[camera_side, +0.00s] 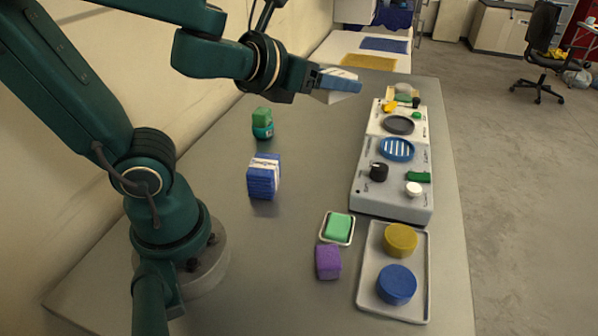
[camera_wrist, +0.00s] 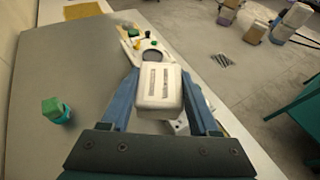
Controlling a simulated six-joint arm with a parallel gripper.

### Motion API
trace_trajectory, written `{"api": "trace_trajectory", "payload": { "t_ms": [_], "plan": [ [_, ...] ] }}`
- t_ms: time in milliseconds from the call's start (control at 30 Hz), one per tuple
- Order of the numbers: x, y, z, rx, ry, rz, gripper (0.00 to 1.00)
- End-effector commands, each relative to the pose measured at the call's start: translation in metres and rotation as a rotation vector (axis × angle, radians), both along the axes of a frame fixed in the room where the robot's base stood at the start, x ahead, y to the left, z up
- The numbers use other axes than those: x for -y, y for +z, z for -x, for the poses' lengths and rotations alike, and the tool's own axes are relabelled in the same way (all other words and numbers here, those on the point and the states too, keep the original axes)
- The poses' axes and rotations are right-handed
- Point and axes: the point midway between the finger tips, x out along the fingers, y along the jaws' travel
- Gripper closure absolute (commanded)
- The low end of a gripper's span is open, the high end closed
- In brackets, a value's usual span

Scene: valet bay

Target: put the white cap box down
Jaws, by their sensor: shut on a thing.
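My gripper (camera_side: 338,84) is raised well above the grey bench, at the far half of the side view. It is shut on the white cap box (camera_wrist: 158,88), a pale block with rounded corners and slots in its face. In the wrist view the box sits between the two blue fingers of my gripper (camera_wrist: 160,85). In the side view the near finger hides most of the box, and only white edges (camera_side: 328,98) show. The box is in the air and touches nothing but the fingers.
A grey panel (camera_side: 365,187) with dials and knobs runs along the bench's right side. A tray (camera_side: 365,290) with yellow and blue discs lies nearer.

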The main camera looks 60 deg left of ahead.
Motion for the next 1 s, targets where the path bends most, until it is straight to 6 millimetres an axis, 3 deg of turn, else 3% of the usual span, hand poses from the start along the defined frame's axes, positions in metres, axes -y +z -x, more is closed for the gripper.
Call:
{"api": "trace_trajectory", "payload": {
  "t_ms": [233,600,1000],
  "plan": [
    [-0.027,0.003,0.000,-0.007,0.306,-0.004,0.94],
    [-0.070,-0.021,0.024,-0.006,0.934,-0.005,0.94],
    [-0.077,-0.063,0.073,-0.002,1.709,-0.006,0.94]
  ]
}}
